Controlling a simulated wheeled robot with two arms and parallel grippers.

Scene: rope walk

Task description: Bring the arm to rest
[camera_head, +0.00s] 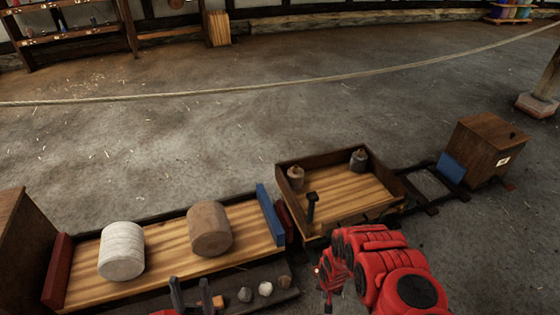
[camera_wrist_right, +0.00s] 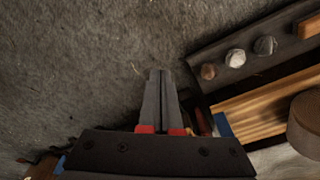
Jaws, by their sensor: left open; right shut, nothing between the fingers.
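My left gripper (camera_head: 190,292) is at the bottom of the head view, its two dark fingers apart and nothing between them. It is at the near side of the long wooden tray (camera_head: 170,285). My right arm (camera_head: 375,265), red, reaches in from the bottom right, beside the near edge of the second tray. My right gripper (camera_wrist_right: 160,92) shows in the right wrist view with its fingers together and empty, over bare grey floor. Its fingertips are hard to make out in the head view.
A white cylinder (camera_head: 121,251) and a brown cylinder (camera_head: 210,229) stand in the long tray. Several stones (camera_head: 265,289) lie on a dark ledge. A wooden box (camera_head: 485,150) stands right. Floor behind is clear up to a rope (camera_head: 270,84).

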